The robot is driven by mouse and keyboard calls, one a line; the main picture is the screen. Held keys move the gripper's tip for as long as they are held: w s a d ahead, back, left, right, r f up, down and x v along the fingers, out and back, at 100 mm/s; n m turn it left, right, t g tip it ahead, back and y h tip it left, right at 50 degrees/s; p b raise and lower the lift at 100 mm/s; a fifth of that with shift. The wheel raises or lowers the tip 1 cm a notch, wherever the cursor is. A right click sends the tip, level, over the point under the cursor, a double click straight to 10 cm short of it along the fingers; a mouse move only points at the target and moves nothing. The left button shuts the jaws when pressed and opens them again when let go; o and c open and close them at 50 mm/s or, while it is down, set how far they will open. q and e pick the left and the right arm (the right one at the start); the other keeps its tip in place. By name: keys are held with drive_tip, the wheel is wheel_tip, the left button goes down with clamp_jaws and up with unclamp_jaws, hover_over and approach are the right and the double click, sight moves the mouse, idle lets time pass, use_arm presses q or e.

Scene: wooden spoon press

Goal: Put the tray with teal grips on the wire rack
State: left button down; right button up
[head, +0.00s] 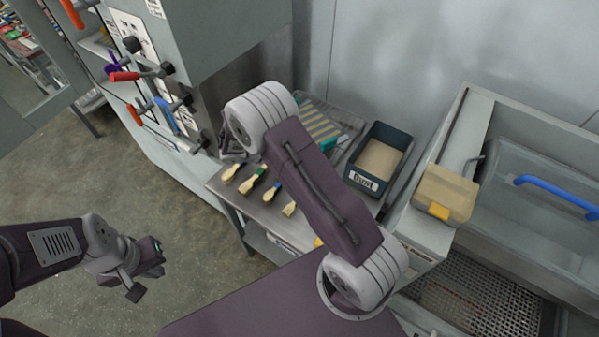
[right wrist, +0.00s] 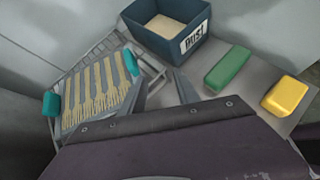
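The tray with teal grips (right wrist: 95,90) lies at the left of my right wrist view, carrying rows of pale wooden strips. One teal grip (right wrist: 50,103) is at its left end and another (right wrist: 131,62) at its right end. Wire rack (right wrist: 146,62) shows around and under the tray, which appears to rest on it. In the head view, the tray (head: 316,122) is partly hidden by my right arm. My right gripper (right wrist: 160,92) has its fingers apart, empty, just beside the tray's right grip. My left gripper (head: 146,276) hangs over the floor, away from the bench, apparently open.
A dark bin labelled "Dust" (right wrist: 170,45) stands right of the rack. A green block (right wrist: 227,70) and a yellow block (right wrist: 287,97) lie on the bench. Several brushes (head: 255,182) lie at the bench front. A machine with coloured levers (head: 140,75) stands at left.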

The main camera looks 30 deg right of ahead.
drive_tip(key=s+a+r+m+t+y, duration=0.2)
drive_tip(key=s+a+r+m+y, duration=0.1)
drive_tip(key=s+a+m+y, duration=0.8)
drive_tip(key=s+m, duration=0.3)
drive_tip(key=m, duration=0.2)
drive_tip(key=shift+s+r, duration=0.3)
drive_tip(key=shift+r, duration=0.1)
